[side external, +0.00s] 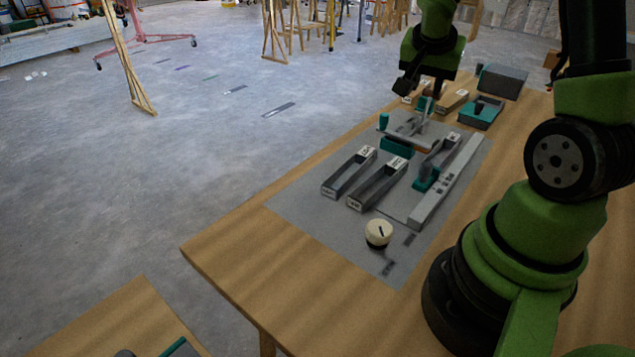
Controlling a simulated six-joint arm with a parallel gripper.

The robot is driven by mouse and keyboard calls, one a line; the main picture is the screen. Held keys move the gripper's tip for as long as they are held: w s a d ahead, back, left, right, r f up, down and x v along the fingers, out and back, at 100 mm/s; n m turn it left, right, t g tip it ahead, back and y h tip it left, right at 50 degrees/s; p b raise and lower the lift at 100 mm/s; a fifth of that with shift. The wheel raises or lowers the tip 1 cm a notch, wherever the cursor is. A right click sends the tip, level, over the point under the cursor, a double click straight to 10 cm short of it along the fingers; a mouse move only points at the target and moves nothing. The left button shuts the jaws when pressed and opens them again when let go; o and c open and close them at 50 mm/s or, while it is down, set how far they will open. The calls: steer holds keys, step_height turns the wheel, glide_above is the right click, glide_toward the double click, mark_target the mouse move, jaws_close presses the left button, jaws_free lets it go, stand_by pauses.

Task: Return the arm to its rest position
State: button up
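My gripper (405,87) is at the top of the side external view, at the end of my green and black arm. It hangs over the far part of the wooden table (235,255), above and a little beyond a grey fixture with teal handles (410,128). Its dark fingers are small and shadowed, so I cannot tell whether they are open or shut. I see no object clearly held in it. My arm's base stands at the right of the table.
A grey panel (310,205) on the table carries two narrow labelled trays (350,172) (379,184), a cream knob (378,233) and a long grey bar (447,182). A teal box (480,113) and a dark grey box (502,80) stand at the far end. The table's near-left corner is bare.

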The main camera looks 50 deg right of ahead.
steer(key=s+a+r+n+t+y, duration=0.2)
steer(key=s+a+r+n, duration=0.1)
steer(key=a, duration=0.5)
steer(key=s+a+r+n+t+y, duration=0.2)
steer(key=s+a+r+n+y, duration=0.1)
steer(key=a, duration=0.5)
steer(key=s+a+r+n+t+y, duration=0.1)
steer(key=s+a+r+n+y, duration=0.1)
steer(key=a+r+n, duration=0.3)
steer(key=s+a+r, duration=0.1)
steer(key=a, duration=0.3)
steer(key=shift+s+t, duration=0.2)
steer(key=shift+t, duration=0.2)
